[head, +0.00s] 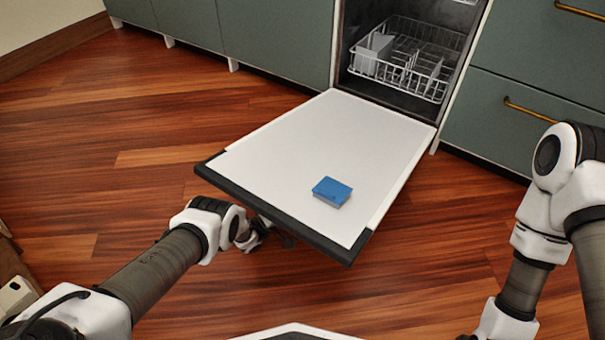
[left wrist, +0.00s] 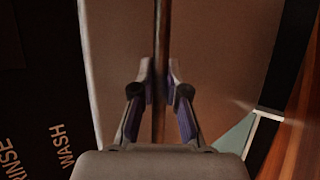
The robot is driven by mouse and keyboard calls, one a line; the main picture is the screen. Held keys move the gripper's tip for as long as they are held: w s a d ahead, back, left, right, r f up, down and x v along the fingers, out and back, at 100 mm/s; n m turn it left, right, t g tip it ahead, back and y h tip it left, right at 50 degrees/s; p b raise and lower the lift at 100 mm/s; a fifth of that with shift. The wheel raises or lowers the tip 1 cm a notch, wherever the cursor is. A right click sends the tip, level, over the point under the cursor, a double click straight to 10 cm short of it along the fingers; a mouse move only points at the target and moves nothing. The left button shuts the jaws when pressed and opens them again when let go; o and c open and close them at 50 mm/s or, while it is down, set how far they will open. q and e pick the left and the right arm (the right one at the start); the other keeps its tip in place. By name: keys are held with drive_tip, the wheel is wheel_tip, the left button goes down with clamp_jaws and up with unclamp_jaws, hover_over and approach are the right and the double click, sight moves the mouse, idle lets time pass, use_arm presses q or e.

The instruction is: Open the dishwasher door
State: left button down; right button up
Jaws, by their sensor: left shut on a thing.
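The dishwasher door (head: 290,160) is folded down from the dishwasher (head: 400,75), close to flat, with its white inner face up and a dark outer edge toward me. My left gripper (head: 265,232) is at that edge, partly hidden beneath it. In the left wrist view, its fingers (left wrist: 160,95) are shut on a thin bar, the door handle (left wrist: 161,40). The door's front (left wrist: 220,60) lies behind the bar, beside a dark panel (left wrist: 40,130) marked WASH and RINSE. My right arm is at the right; its gripper is not in view.
A blue block (head: 332,191) lies on the door's inner face. A white wire rack (head: 410,60) with dishes sits inside the dishwasher. Green cabinets (head: 270,40) and drawers with brass handles (head: 530,108) flank it. Wooden floor (head: 120,130) lies clear to the left.

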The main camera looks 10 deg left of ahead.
use_arm(q)
drive_tip(key=shift+f+m+h+b, duration=0.3)
drive_tip(key=shift+f+b, duration=0.05)
drive_tip(key=shift+f, duration=0.75)
use_arm(e)
drive_tip(key=shift+w+f, duration=0.2)
drive_tip(key=shift+f, duration=0.55)
use_arm(q)
drive_tip(key=shift+s, duration=0.1)
drive_tip(key=c, duration=1.2)
unclamp_jaws()
drive_tip(key=shift+d, duration=0.1)
